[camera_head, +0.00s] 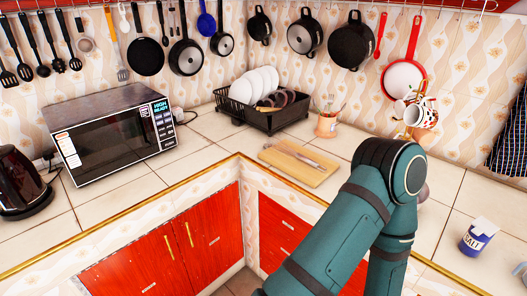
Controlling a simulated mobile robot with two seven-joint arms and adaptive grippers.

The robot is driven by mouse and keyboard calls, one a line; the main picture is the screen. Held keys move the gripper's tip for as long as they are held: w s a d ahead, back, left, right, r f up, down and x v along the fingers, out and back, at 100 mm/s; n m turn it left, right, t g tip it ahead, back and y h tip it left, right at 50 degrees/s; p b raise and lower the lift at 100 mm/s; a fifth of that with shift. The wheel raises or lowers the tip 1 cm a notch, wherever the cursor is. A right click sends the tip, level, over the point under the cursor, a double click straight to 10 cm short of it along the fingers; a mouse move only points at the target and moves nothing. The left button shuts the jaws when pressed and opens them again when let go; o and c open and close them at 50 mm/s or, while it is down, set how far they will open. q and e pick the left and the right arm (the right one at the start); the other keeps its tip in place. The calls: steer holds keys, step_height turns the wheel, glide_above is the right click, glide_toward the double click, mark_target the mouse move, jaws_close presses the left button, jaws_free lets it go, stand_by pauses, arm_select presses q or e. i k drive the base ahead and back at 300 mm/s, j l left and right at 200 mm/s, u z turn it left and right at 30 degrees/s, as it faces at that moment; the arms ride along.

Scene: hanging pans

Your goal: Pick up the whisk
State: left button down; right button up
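I cannot clearly make out a whisk. Several utensils with long handles hang on the back wall at the upper left, among them black spatulas (22,68), a strainer (84,43) and a turner with a yellow handle (117,45). These are small, and a whisk could be among them or hidden behind my arm. A green link of my arm rises from the bottom right and bends at its joint over the counter. Neither gripper shows.
A microwave (112,136), a kettle (20,182), a dish rack with plates (262,112), a cutting board (299,164), a mug stand (417,108) and a salt jar (478,237) stand on the counter (195,165). Pans (351,42) hang above.

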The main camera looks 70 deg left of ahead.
mark_target(311, 162)
steer(key=u, duration=2)
